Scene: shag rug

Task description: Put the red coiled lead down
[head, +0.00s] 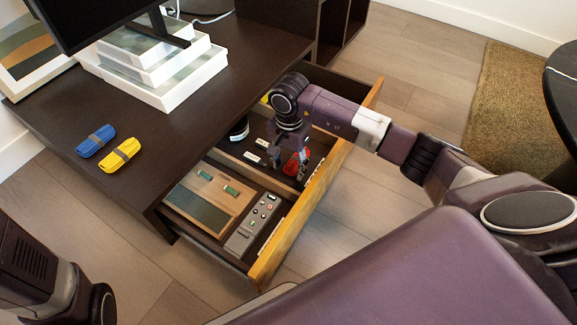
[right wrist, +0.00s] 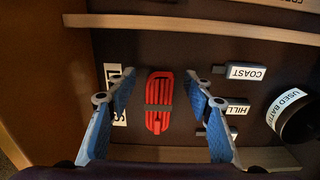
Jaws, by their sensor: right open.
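The red coiled lead (head: 292,165), bound by a grey strap, lies on the dark floor of the open drawer (head: 317,196). In the right wrist view the lead (right wrist: 160,88) lies lengthwise between my fingers, with a gap on each side. My right gripper (head: 287,163) reaches down into the drawer over the lead; its blue-padded fingers (right wrist: 160,100) are open and empty. Part of my left arm shows at the lower left of the head view, but its gripper does not.
Labelled blocks "COAST" (right wrist: 245,72) and "HILL" (right wrist: 237,106) and a "USED BATT…" cup (right wrist: 292,118) lie right of the lead. A wooden divider (right wrist: 190,28) crosses the drawer. A grey button panel (head: 252,224) and a wooden board (head: 209,197) fill the front-left section.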

